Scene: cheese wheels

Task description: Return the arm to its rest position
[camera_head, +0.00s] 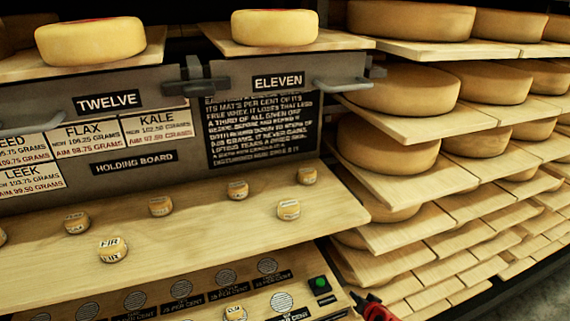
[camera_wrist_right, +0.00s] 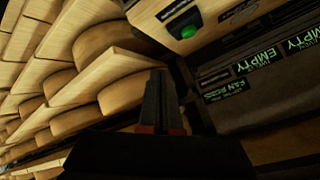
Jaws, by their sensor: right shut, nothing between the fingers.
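My right gripper (camera_head: 374,308) shows only as a red and dark tip at the bottom edge of the head view, right of the green button. In the right wrist view my right gripper (camera_wrist_right: 162,76) has its dark fingers together with nothing between them. Cheese shelves and a panel lie beyond it. My left gripper is not in view.
A sloping wooden board (camera_head: 190,240) holds several small labelled cheeses, one marked FIR (camera_head: 113,249). Below is a panel with a green button (camera_head: 320,284), also in the wrist view (camera_wrist_right: 188,32). Shelves of large cheese wheels (camera_head: 404,88) stand close on the right.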

